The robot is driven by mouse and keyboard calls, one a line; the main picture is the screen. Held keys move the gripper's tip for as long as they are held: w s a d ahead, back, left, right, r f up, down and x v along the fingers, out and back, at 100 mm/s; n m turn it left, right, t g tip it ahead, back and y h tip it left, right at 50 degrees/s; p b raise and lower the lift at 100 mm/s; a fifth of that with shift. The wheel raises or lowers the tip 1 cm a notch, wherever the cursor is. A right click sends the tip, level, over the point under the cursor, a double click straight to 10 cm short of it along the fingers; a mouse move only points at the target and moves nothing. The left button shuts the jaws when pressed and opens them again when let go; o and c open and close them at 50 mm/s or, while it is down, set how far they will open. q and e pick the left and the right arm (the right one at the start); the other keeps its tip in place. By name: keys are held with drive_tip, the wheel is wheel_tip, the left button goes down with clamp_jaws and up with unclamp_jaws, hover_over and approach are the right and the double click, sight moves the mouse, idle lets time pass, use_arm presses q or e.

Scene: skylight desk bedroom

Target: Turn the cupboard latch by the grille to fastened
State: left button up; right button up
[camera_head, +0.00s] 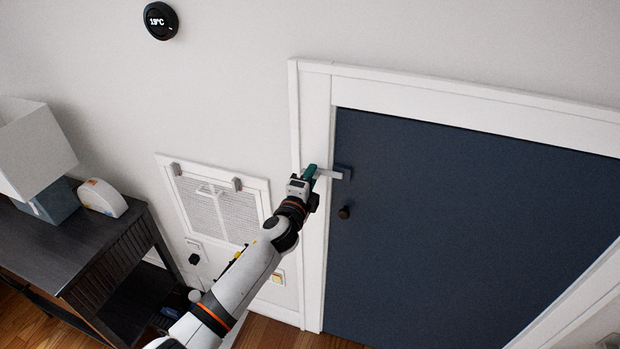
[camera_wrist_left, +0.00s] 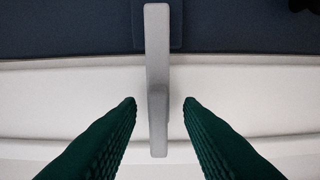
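The cupboard latch (camera_head: 334,175) is a light grey bar near the upper left edge of the dark blue cupboard door (camera_head: 440,220). It lies roughly level, reaching from a dark blue plate on the door over the white frame. In the left wrist view the latch bar (camera_wrist_left: 157,45) runs upright down the middle. My left gripper (camera_head: 311,172) is at the bar's frame end. Its green fingers (camera_wrist_left: 158,102) are open, one on each side of the bar, with a visible gap on both sides. My right gripper is not in view.
The white-framed grille (camera_head: 215,208) is on the wall left of the door. A dark round knob (camera_head: 344,212) sits below the latch. A dark cabinet (camera_head: 62,245) with a lamp (camera_head: 35,150) and a white device (camera_head: 102,198) stands at left. A round thermostat (camera_head: 160,20) hangs above.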

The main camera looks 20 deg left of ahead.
use_arm(q)
drive_tip(key=s+b, duration=0.1)
drive_tip(key=s, duration=1.1)
drive_tip(key=shift+a, duration=0.25)
drive_tip(key=s+a+f+n+g, duration=0.1)
drive_tip(key=s+f+n+g, duration=0.25)
drive_tip(key=f, duration=0.85)
drive_tip(key=s+a+f+n+g, duration=0.15)
drive_tip(key=s+f, duration=0.35)
drive_tip(key=f, duration=0.7)
drive_tip(key=s+a+f+n+g, duration=0.1)
drive_tip(key=s+f+n+g, duration=0.3)
drive_tip(key=f, duration=0.8)
drive_tip(key=s+f+n+g, duration=0.2)
drive_tip(key=s+f, duration=0.4)
drive_tip(key=s, duration=0.6)
drive_tip(key=s+f+n+g, duration=0.2)
drive_tip(key=s+f, duration=0.4)
drive_tip(key=s, duration=0.6)
drive_tip(key=s+f+n+g, duration=0.3)
drive_tip(key=s+f, duration=0.3)
drive_tip(key=s, duration=0.6)
drive_tip(key=shift+f+g+y, duration=0.3)
drive_tip(key=shift+g, duration=0.2)
